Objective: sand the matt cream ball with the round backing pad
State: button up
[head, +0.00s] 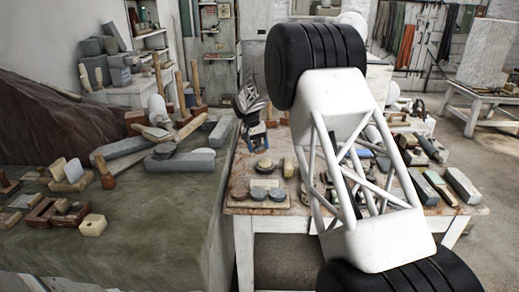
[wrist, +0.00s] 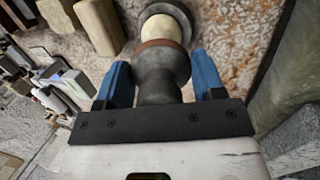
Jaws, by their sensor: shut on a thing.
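My gripper (wrist: 160,78) has blue fingers on either side of a dark grey knob (wrist: 158,88) and is shut on it. The knob belongs to the round backing pad, whose reddish-brown disc (wrist: 160,46) faces away from me. Just beyond the disc, a matt cream ball (wrist: 160,30) sits in a dark grey ring (wrist: 178,12). The pad hides part of the ball, and I cannot tell whether they touch. In the head view my gripper (head: 257,138) is above the worktable, over what looks like the ball (head: 264,163); the pad is hard to make out there.
The worktable (head: 243,211) bears several round discs on a board (head: 262,206) in front of the ball. Blocks (head: 463,186) lie at its right. A green-covered bench (head: 150,225) with mallets and stones stands close on the left. Two pale blocks (wrist: 98,25) lie beside the ball.

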jog(key=shift+r, duration=0.1)
dwell(0.3)
jog(key=shift+s+v, duration=0.1)
jog(key=shift+v, duration=0.85)
jog(key=shift+s+v, duration=0.15)
jog(key=shift+v, duration=0.85)
